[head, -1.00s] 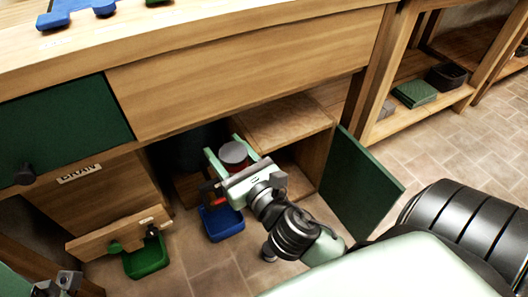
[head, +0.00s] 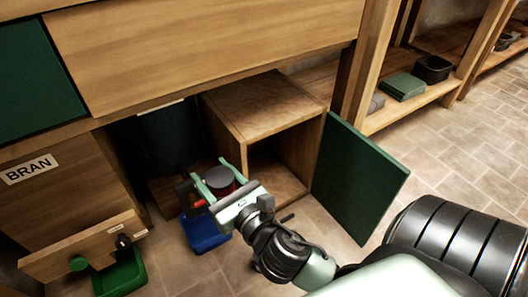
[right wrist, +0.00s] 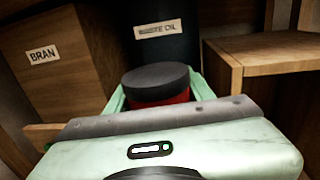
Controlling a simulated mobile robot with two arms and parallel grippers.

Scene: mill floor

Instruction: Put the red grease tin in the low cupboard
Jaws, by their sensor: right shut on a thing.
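The red grease tin (head: 220,179) has a dark grey lid and sits upright between the fingers of my right gripper (head: 217,181), which is shut on it. The tin (right wrist: 156,86) also shows in the right wrist view, its lower part hidden by the gripper. The low cupboard (head: 262,100) is a wooden box under the bench. Its green door (head: 357,180) stands wide open to the right, and the visible part of its inside looks empty. The tin is in front and to the left of the cupboard opening. My left gripper is out of view.
A blue bin (head: 205,236) stands on the floor below the gripper. A green bin (head: 121,277) is further left, below the wooden BRAN chest (head: 60,205). A dark drum (head: 168,138) stands behind the tin. Tiled floor lies free right of the door.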

